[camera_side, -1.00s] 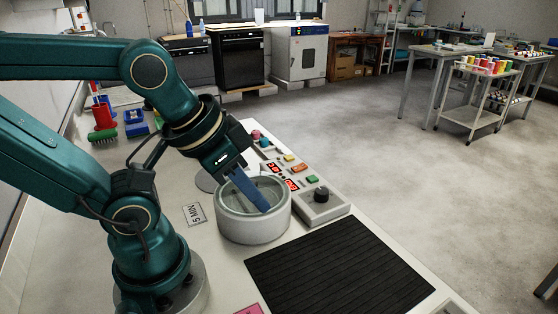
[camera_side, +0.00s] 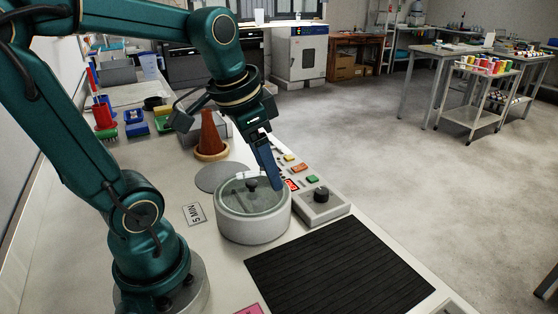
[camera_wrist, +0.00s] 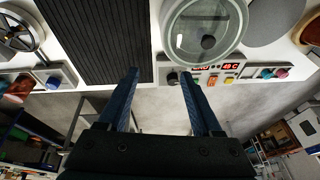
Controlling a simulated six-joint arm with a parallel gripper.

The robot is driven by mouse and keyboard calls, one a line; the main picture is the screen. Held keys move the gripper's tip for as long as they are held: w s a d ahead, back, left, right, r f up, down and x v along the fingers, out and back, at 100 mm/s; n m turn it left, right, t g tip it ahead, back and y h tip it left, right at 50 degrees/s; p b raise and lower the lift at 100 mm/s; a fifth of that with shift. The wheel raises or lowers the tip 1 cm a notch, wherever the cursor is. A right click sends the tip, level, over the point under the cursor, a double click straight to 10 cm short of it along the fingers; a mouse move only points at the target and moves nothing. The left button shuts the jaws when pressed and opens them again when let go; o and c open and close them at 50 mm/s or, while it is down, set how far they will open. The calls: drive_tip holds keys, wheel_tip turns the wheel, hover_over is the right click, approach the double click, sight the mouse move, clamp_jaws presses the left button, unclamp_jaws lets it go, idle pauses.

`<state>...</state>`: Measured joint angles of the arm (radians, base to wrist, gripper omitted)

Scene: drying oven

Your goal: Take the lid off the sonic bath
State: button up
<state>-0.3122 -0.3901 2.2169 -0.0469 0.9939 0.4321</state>
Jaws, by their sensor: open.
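The sonic bath (camera_side: 254,226) is a round pale grey tub on the bench, also in the wrist view (camera_wrist: 164,30). Its glass lid (camera_side: 268,197) with a black knob (camera_side: 252,184) sits on top of it; the knob shows in the wrist view too (camera_wrist: 208,42). My gripper (camera_side: 276,186) is at the bath's right rim in the side view, apart from the knob.
A control panel (camera_side: 325,208) with a black dial, coloured buttons and a red display stands right of the bath. A black ribbed mat (camera_side: 340,266) lies in front. A grey disc (camera_side: 222,177) and an orange-brown cone (camera_side: 209,134) are behind. A "5 MIN" card (camera_side: 194,214) lies left.

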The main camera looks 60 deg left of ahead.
sight(251, 182)
drive_tip(key=a+f+n, duration=0.1)
drive_tip(key=a, duration=0.1)
drive_tip(key=a+f+n+g, duration=0.1)
drive_tip(key=a, duration=0.2)
drive_tip(key=a+f+n+g, duration=0.1)
drive_tip(key=a, duration=0.2)
drive_tip(key=shift+w+a+f, duration=0.1)
drive_tip(key=shift+w+a, duration=0.15)
drive_tip(key=shift+w, duration=0.05)
drive_tip(key=shift+s+a+f+h, duration=0.15)
drive_tip(key=shift+a+f+h, duration=0.05)
drive_tip(key=shift+h, duration=0.1)
drive_tip(key=shift+w+a+f, duration=0.1)
drive_tip(key=shift+w+f, duration=0.05)
drive_tip(key=shift+f, duration=1.1)
drive_tip(key=shift+w+f, duration=0.1)
drive_tip(key=shift+f, duration=1.15)
clamp_jaws()
